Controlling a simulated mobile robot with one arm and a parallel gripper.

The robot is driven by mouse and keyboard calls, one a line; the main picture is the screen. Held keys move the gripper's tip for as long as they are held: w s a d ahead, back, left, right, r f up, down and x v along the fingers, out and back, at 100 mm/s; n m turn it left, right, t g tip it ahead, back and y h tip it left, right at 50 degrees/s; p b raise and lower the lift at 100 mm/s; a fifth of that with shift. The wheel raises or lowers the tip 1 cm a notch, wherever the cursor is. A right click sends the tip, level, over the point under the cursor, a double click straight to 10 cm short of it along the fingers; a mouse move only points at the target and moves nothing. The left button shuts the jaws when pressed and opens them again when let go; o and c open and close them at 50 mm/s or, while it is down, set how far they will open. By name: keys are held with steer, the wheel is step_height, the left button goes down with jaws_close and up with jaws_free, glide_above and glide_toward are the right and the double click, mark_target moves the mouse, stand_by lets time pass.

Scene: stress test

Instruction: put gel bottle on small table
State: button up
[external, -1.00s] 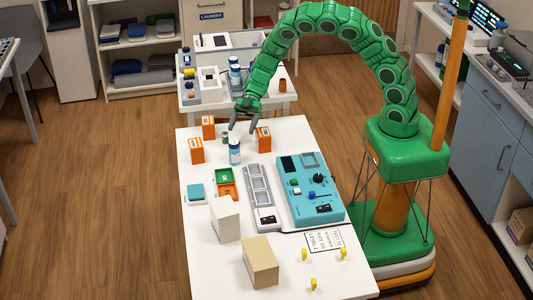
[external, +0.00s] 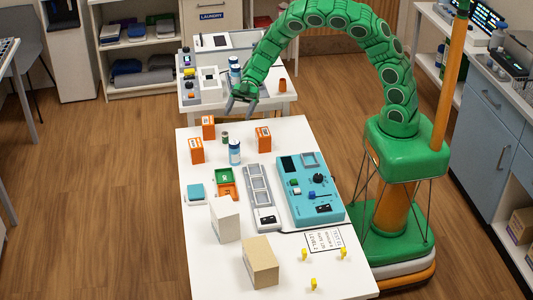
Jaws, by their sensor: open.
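A white bottle with a blue label and blue cap (external: 234,152) stands upright on the near white table (external: 205,262), among orange boxes. I cannot read its label, so I cannot tell if it is the gel bottle. Similar blue-and-white bottles (external: 235,73) stand on the smaller white table (external: 270,98) behind. My gripper (external: 236,110) is open and empty. In the picture it appears between the two tables, above and behind the near bottle and apart from it.
Orange boxes (external: 197,151) (external: 208,128) (external: 264,139) and a small dark green can (external: 225,137) stand around the near bottle. A teal device (external: 328,205) lies to the right. The small table also carries a white device (external: 222,40) and an orange cup (external: 282,85).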

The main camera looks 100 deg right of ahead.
steer(key=w+a+r+m+t+h, duration=0.2)
steer(key=w+r+m+t+h, duration=0.15)
steer(key=w, duration=0.35)
steer(key=m+g+h, duration=0.2)
steer(key=m+h, duration=0.5)
glide_toward(234, 150)
steer(key=w+d+r, duration=0.1)
steer(key=d, duration=0.1)
steer(key=shift+t, duration=0.25)
steer(key=shift+w+a+f, duration=0.15)
steer(key=shift+w+f, duration=0.55)
steer(key=shift+f, duration=0.8)
steer(key=shift+w+a+f, duration=0.1)
steer(key=shift+w+f, duration=0.65)
steer(key=shift+f, duration=0.75)
steer(key=shift+w+a+f, duration=0.15)
steer(key=shift+w+f, duration=0.55)
steer(key=shift+f, duration=0.8)
steer(key=shift+w+a+f, duration=0.1)
steer(key=shift+w+f, duration=0.35)
steer(key=shift+w, duration=0.05)
